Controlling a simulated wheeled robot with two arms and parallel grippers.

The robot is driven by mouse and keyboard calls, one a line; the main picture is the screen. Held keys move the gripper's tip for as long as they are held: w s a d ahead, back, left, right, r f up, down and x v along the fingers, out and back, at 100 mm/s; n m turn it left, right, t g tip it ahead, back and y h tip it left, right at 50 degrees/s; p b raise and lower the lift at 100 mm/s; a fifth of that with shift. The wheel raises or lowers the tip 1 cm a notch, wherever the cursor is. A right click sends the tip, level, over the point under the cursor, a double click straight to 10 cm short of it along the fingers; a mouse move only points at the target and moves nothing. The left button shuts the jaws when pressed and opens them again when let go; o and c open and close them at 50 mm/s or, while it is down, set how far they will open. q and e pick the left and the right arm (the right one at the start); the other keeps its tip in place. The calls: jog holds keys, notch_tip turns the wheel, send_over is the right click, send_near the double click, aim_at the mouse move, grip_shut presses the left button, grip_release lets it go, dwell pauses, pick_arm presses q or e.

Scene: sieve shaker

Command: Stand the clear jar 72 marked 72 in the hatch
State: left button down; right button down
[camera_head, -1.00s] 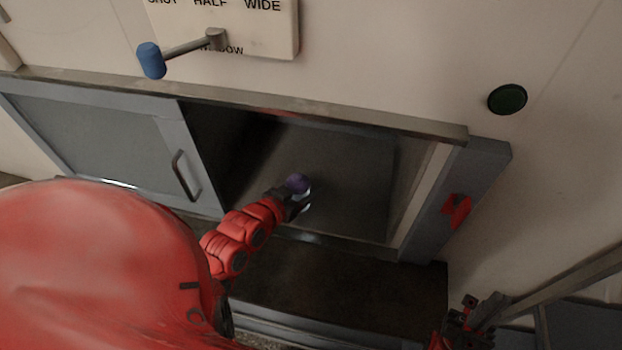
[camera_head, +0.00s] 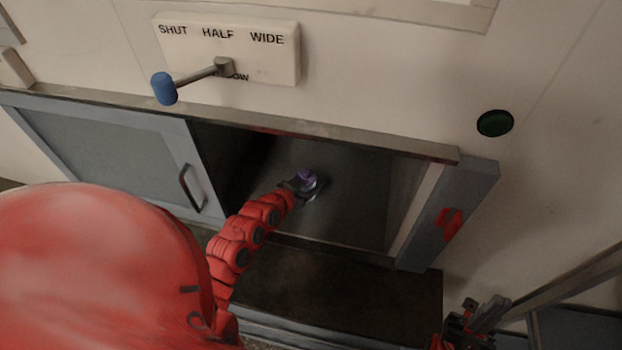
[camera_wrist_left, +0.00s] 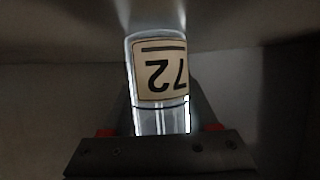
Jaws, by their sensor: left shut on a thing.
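The clear jar 72 (camera_wrist_left: 158,75) fills the middle of the left wrist view, its pale label reading 72 upside down. In the head view the jar (camera_head: 307,182) is small, with a purple top, inside the open hatch (camera_head: 345,170). My left gripper (camera_head: 300,186) is shut on the jar; its fingers flank the jar in the wrist view (camera_wrist_left: 160,125). I cannot tell whether the jar's base touches the hatch floor. My right gripper (camera_head: 482,318) is at the lower right, away from the hatch; its jaw state is unclear.
A grey sliding door (camera_head: 110,150) with a handle stands left of the opening. Above is a lever with a blue knob (camera_head: 165,88) on a SHUT, HALF, WIDE plate (camera_head: 275,65). A dark ledge (camera_head: 340,285) lies below the opening.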

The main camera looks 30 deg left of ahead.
aim_at(303, 187)
pick_arm(q)
jog(key=shift+f+b, duration=0.25)
jog(key=shift+b, duration=0.1)
jog(key=shift+c, duration=0.8)
grip_release()
jog(key=shift+r, duration=0.15)
jog(key=shift+r+p, duration=0.25)
jog(key=shift+p, duration=0.25)
jog(key=s, duration=0.1)
jog(key=s+b, duration=0.1)
jog(key=s, duration=0.1)
jog(key=shift+s+a+r+b, duration=0.25)
jog(key=shift+a+r+b, duration=0.05)
jog(key=shift+a+b, duration=0.1)
jog(key=b+v, duration=0.1)
jog(key=v, duration=0.5)
jog(key=shift+s+r, duration=0.2)
jog(key=shift+b+v, duration=0.3)
jog(key=shift+v, duration=0.65)
jog(key=shift+d+r, duration=0.1)
jog(key=shift+d, duration=0.05)
